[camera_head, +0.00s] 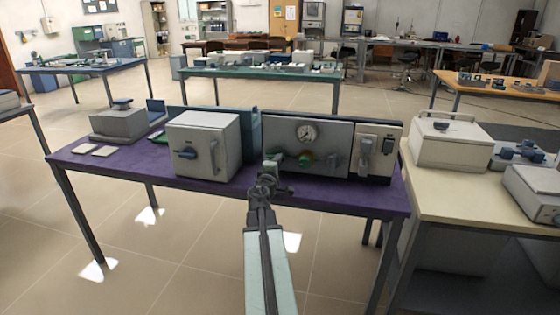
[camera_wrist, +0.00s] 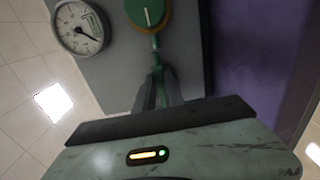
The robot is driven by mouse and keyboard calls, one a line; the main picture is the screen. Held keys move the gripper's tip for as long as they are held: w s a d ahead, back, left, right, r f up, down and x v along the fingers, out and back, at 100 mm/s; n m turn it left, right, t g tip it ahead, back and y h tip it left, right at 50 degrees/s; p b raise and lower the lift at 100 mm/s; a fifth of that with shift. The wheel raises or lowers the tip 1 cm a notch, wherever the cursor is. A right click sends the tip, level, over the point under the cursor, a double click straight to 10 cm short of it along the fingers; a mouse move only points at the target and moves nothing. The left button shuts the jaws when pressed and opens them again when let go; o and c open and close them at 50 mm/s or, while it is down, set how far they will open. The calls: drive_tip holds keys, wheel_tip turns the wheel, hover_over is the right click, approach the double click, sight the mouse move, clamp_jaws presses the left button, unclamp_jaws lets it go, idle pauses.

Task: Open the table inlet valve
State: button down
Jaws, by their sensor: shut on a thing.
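The valve has a round green knob (camera_head: 305,158) on the front of a grey panel (camera_head: 337,142), below a pressure gauge (camera_head: 307,132). In the wrist view the knob (camera_wrist: 147,12) is at the top, with a brownish-yellow ring behind it and a green handle (camera_wrist: 155,46) reaching from it toward my gripper. My gripper (camera_head: 270,160) is at the panel front, left of the knob. In the wrist view its fingers (camera_wrist: 157,76) are shut on the end of the green handle. The fingers partly hide that end.
The panel stands on a purple-topped table (camera_head: 345,192). A white furnace (camera_head: 203,146) stands to its left and a switch unit (camera_head: 376,151) to its right. A cream table (camera_head: 470,192) with grey devices adjoins on the right. Open tiled floor lies in front.

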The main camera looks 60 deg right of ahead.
drive_tip(key=shift+w+a, duration=0.1)
drive_tip(key=shift+w, duration=0.15)
drive_tip(key=c, duration=1.4)
unclamp_jaws()
drive_tip(key=shift+c, duration=0.2)
drive_tip(key=shift+s, duration=0.1)
